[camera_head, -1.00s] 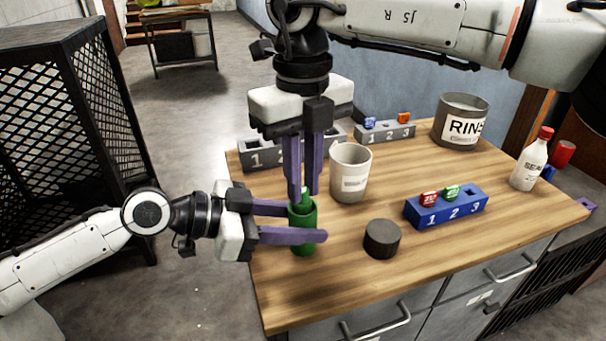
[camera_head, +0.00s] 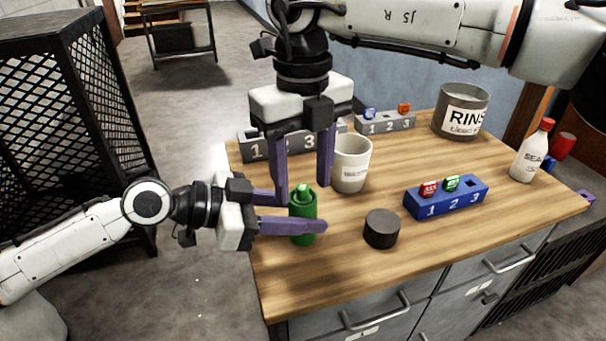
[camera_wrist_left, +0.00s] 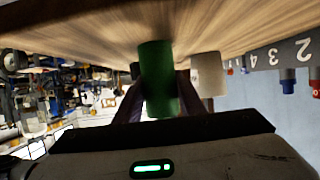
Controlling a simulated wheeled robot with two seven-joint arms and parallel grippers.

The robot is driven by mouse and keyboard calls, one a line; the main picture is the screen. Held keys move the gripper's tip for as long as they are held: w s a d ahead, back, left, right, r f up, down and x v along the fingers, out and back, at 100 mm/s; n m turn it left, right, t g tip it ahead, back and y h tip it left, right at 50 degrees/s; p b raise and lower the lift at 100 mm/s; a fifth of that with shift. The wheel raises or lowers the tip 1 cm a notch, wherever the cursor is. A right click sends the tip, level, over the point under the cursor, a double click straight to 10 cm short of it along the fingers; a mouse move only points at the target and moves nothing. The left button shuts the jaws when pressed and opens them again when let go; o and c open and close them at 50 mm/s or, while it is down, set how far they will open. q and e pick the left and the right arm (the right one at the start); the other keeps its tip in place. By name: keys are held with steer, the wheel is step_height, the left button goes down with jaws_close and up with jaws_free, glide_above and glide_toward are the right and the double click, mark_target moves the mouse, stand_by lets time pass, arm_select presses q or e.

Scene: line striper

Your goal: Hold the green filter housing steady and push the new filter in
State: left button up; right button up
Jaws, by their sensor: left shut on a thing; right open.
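The green filter housing (camera_head: 304,207) stands upright on the wooden table near its left side. My left gripper (camera_head: 297,222) comes in level from the left and is shut on the housing. In the left wrist view, the housing (camera_wrist_left: 158,75) shows between the fingers. The new filter, a lighter green piece (camera_head: 303,191), sits in the housing's mouth with its top showing; how deep it sits is hidden. My right gripper (camera_head: 304,192) points down over the housing, open, with one finger on each side of the filter and apart from it.
A beige cup (camera_head: 351,165) stands close behind the housing. A black round cap (camera_head: 382,229) and a blue rack (camera_head: 447,200) with red and green pieces lie to the right. Grey racks (camera_head: 384,123), a rinse tin (camera_head: 462,110) and a white bottle (camera_head: 532,150) stand farther back.

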steer(key=shift+r, duration=0.1)
steer(key=shift+r, duration=3.45)
arm_select(q)
steer(key=o, duration=1.4)
steer(key=shift+a, duration=0.1)
